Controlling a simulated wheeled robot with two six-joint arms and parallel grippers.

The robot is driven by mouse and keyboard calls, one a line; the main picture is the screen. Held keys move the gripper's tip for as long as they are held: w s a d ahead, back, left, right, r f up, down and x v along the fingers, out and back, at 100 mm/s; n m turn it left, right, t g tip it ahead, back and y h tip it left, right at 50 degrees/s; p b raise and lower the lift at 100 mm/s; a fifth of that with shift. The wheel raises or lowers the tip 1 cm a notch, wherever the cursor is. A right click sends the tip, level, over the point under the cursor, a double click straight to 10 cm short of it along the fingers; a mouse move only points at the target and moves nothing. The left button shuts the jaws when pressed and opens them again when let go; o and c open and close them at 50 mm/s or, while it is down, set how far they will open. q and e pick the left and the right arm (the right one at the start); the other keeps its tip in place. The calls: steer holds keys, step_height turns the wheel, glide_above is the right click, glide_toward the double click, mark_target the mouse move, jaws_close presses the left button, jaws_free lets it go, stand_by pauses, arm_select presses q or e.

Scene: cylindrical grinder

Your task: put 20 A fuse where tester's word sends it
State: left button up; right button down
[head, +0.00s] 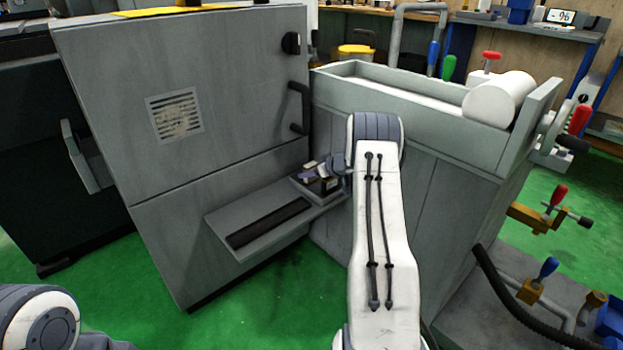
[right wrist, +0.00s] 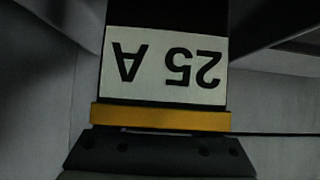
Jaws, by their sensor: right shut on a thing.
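In the right wrist view a dark block-shaped fuse (right wrist: 163,66) fills the middle, with a white label that reads "25 A" upside down. A yellow band crosses the view just below the label, and a dark part with bolts lies under it. My right gripper (head: 333,176) is at the small dark tray (head: 318,193) on the grey cabinet's shelf, mostly hidden by my own arm, and is shut on the fuse. Small dark and pale pieces (head: 309,171) at the tray are too small to read. My left gripper is out of view. No 20 A marking shows.
The grey cabinet (head: 225,70) stands behind the shelf (head: 222,222), which has a long dark slot. A grey machine trough (head: 430,110) stands to the right of it. Green floor (head: 290,285) is clear in front.

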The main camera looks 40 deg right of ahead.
steer(key=shift+w+d+f, duration=0.15)
steer(key=shift+w+f, duration=0.05)
steer(key=shift+f, duration=0.05)
steer(key=shift+r, duration=0.2)
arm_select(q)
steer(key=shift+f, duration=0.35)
arm_select(e)
steer(key=shift+f, duration=0.15)
steer(key=shift+c, duration=0.6)
jaws_free()
